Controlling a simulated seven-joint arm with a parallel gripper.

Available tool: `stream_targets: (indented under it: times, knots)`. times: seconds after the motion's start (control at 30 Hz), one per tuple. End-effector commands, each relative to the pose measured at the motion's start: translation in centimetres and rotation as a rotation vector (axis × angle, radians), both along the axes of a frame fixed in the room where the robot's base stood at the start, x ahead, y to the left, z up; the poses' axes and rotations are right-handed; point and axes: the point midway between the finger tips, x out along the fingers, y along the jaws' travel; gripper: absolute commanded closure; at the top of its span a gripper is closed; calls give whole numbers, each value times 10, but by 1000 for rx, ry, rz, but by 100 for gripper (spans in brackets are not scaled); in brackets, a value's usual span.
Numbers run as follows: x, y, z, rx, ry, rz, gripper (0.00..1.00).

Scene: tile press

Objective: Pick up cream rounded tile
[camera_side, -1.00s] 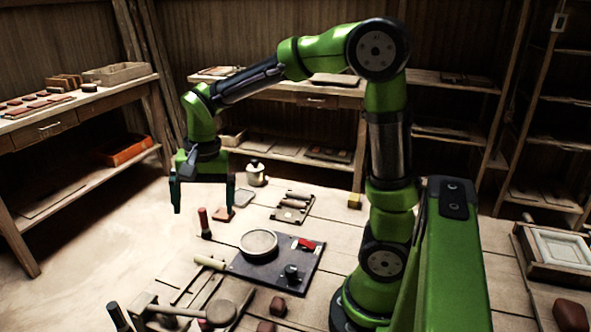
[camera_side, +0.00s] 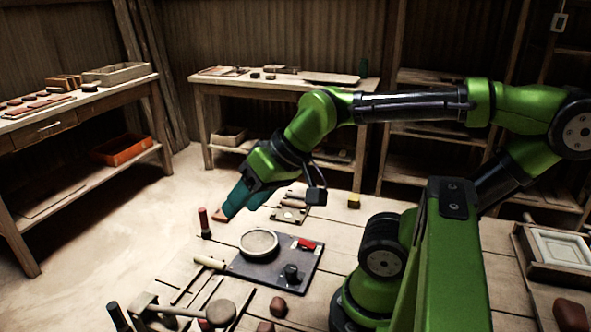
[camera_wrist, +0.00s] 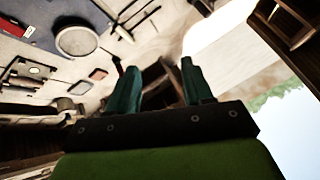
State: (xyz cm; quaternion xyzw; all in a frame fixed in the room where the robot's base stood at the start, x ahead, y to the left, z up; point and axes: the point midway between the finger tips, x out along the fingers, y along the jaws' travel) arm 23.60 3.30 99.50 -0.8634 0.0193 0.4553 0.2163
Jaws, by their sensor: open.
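My gripper (camera_side: 239,206) is open, with two teal fingers angled down and left over the table's far left part. It shows open and empty in the wrist view (camera_wrist: 161,66). In the wrist view a flat greyish tile with rounded corners (camera_wrist: 80,88) lies left of the fingers; I cannot tell if it is the cream one. A reddish tile (camera_wrist: 98,74) lies beside it. In the side view the reddish tile (camera_side: 219,217) shows by the fingertips, and the fingers appear to hide the greyish one.
A dark board (camera_side: 262,276) carries a round pale dish (camera_side: 259,243), a red item (camera_side: 306,243) and a dark knob (camera_side: 291,273). A red-handled tool (camera_side: 204,223) stands left of it.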

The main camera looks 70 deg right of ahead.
Motion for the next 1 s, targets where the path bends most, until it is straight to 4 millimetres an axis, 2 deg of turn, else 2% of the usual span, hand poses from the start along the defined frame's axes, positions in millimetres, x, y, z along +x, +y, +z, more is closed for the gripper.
stream_targets:
  times: [0.23,0.37,0.47,0.67,0.8,1.0]
  knots:
    - [1,0,-1,0,7,-1,49]
    - [8,-1,-12,1,65,-5,49]
    - [26,-6,-19,-13,137,-4,49]
    - [77,-21,-36,-93,322,63,49]
    - [113,-34,-55,-160,447,141,49]
    - [150,-52,-74,-242,571,254,49]
